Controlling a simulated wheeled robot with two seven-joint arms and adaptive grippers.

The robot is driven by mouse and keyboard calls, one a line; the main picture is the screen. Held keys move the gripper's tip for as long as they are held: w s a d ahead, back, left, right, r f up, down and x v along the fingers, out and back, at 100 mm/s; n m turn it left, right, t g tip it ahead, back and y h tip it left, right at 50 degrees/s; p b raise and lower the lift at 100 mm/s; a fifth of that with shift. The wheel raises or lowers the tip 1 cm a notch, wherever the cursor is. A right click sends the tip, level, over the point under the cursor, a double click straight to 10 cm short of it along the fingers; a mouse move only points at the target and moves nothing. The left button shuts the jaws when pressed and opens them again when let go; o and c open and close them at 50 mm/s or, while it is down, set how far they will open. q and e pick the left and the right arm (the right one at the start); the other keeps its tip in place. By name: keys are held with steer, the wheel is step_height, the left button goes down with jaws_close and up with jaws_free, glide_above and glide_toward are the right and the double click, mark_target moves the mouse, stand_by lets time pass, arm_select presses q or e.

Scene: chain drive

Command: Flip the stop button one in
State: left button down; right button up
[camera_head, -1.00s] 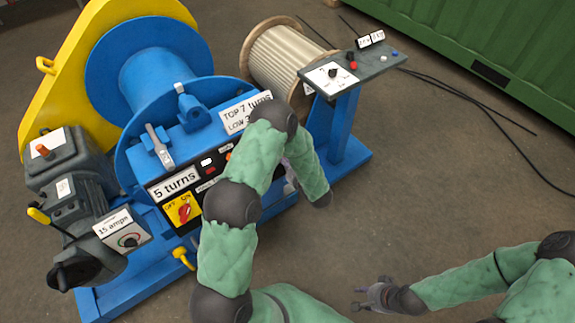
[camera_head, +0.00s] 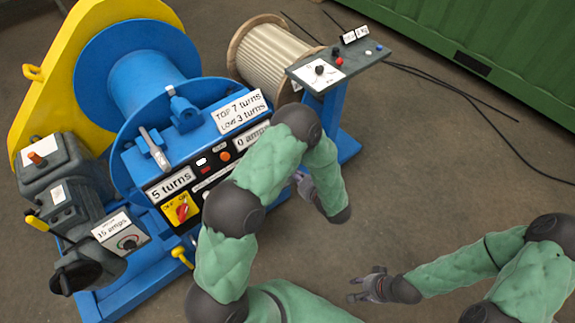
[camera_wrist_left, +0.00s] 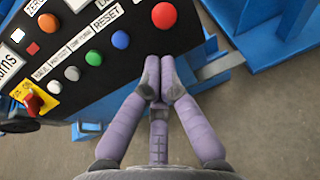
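The winch's black control panel (camera_wrist_left: 105,75) fills the upper left of the left wrist view. I cannot read a stop label. My left gripper (camera_wrist_left: 157,78) has its fingertips together, below the large red button and apart from it in the picture, near the panel's edge. In the head view my left gripper (camera_head: 303,187) is partly hidden by my arm, which also covers part of the panel. My right gripper (camera_head: 356,290) is empty, its fingers apart over the floor.
The blue winch drum (camera_head: 150,65) and yellow guard (camera_head: 45,95) stand at the left. A grey console (camera_head: 352,66) with a red button (camera_head: 339,61) stands at the back on a blue post. Black cables (camera_head: 460,92) lie on the floor. The floor at right is mostly clear.

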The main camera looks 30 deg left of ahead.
arm_select(q)
steer(key=shift+v, duration=0.8)
steer(key=shift+f, duration=0.15)
steer(key=s+f+n+g+h, duration=0.25)
steer(key=s+f+g, duration=0.2)
steer(key=s, duration=0.35)
steer(key=s+f+n+g+h, duration=0.2)
steer(key=s+f+n+g, duration=0.15)
steer(key=s+f, duration=0.4)
steer(key=s+d+n+g+h, duration=0.4)
steer(key=s+d+n+h, duration=0.25)
steer(key=s+d, duration=0.35)
steer(key=s+d+n+h, duration=0.1)
steer(key=d+n+h, duration=0.3)
steer(key=w+f+n+t+h, duration=0.1)
steer(key=w+n+t, duration=0.4)
steer(key=n, duration=0.4)
steer(key=shift+w+f+n+t, duration=0.25)
steer(key=shift+w+n+t, duration=0.15)
steer(key=shift+w, duration=0.3)
